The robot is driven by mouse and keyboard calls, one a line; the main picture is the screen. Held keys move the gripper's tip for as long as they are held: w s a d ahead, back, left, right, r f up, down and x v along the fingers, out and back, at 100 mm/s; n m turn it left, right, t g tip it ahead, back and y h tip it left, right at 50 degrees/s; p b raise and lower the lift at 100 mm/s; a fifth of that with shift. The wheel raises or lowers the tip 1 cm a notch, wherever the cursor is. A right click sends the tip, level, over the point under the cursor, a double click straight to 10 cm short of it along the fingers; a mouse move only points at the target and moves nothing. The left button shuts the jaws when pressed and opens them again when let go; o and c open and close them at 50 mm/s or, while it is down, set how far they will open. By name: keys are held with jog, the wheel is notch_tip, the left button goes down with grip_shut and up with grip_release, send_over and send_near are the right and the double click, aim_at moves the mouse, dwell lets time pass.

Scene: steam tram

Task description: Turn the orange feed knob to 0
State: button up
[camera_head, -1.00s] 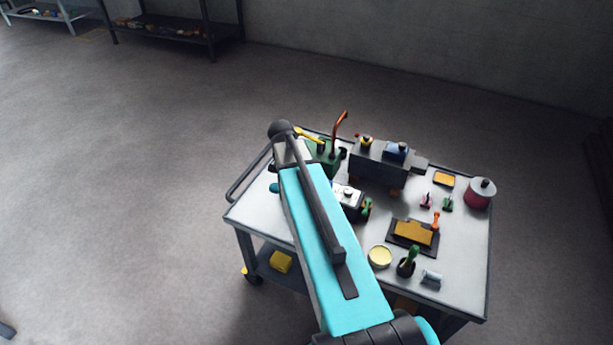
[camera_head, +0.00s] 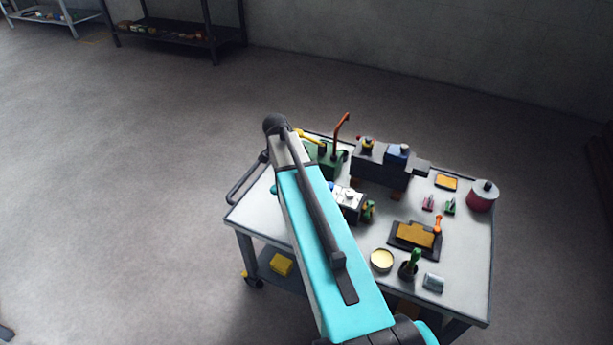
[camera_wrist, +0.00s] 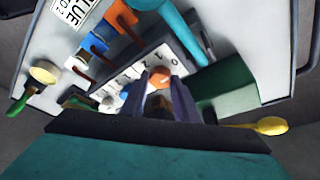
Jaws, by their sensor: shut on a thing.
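The orange feed knob (camera_wrist: 159,75) shows in the wrist view, in front of a white scale plate (camera_wrist: 143,68) with dark digits, 0 towards its right end. My gripper (camera_wrist: 160,86) has one finger on each side of the knob and is shut on it. The fingers and a dark part between them cover the knob's lower side, so I cannot tell exactly which digit it points to. In the head view my arm hides the gripper and the knob; a white-topped device (camera_head: 347,197) shows just right of the arm on the cart (camera_head: 465,270).
In the wrist view, a green block (camera_wrist: 228,88) and a yellow-ended lever (camera_wrist: 265,126) lie right of the fingers. A teal cylinder (camera_wrist: 177,27) is above, and a blue block (camera_wrist: 92,46) is upper left. A red canister (camera_head: 482,197) stands at the cart's right.

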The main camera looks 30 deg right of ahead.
jog(key=shift+s, duration=0.1)
jog(key=o, duration=1.1)
jog(key=shift+c, duration=0.2)
jog(key=shift+r, duration=0.1)
jog(key=v, duration=1.3)
jog(key=shift+r+b, duration=0.25)
jog(key=shift+b, duration=0.15)
